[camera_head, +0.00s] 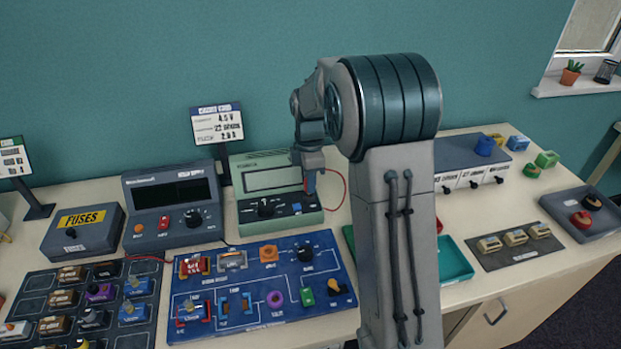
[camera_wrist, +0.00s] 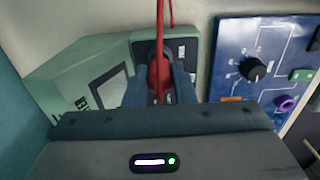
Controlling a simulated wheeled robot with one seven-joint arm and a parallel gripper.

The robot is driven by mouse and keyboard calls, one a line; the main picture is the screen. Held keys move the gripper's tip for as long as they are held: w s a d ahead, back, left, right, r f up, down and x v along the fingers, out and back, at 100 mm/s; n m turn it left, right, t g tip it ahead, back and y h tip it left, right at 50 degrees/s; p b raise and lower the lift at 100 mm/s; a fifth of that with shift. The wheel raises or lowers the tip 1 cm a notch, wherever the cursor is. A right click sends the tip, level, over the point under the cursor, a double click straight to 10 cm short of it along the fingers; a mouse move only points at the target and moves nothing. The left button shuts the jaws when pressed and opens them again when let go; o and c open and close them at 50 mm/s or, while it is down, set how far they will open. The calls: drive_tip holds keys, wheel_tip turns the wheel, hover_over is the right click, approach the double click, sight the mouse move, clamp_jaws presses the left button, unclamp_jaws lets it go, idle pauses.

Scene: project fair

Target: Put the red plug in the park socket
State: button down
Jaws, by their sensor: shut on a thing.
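My gripper (camera_head: 310,186) points down over the right part of the green meter (camera_head: 250,217). It is shut on the red plug (camera_wrist: 160,74), which sits between the fingers in the wrist view with its red cable running up from it. In the head view the fingers mostly hide the plug, and the red cable (camera_head: 344,187) loops out to the right. In the wrist view the plug is in front of the meter's dark panel (camera_wrist: 185,50). I cannot tell whether it touches the panel. I cannot make out which socket is the park socket.
A dark meter (camera_head: 160,222) and a yellow-labelled fuse box (camera_head: 82,246) stand to the left. The blue circuit board (camera_head: 240,332) lies in front. A sign (camera_head: 217,122) stands behind the green meter. A teal tray (camera_head: 455,262) is to the right, partly behind my arm.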

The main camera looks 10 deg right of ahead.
drive_tip(key=shift+f+b, duration=0.5)
drive_tip(key=shift+f, duration=0.3)
idle(0.4)
drive_tip(key=c, duration=0.6)
unclamp_jaws()
drive_tip(key=shift+c, duration=0.2)
drive_tip(key=shift+r, duration=0.15)
drive_tip(key=shift+r+p, duration=2.9)
drive_tip(key=shift+r, duration=1)
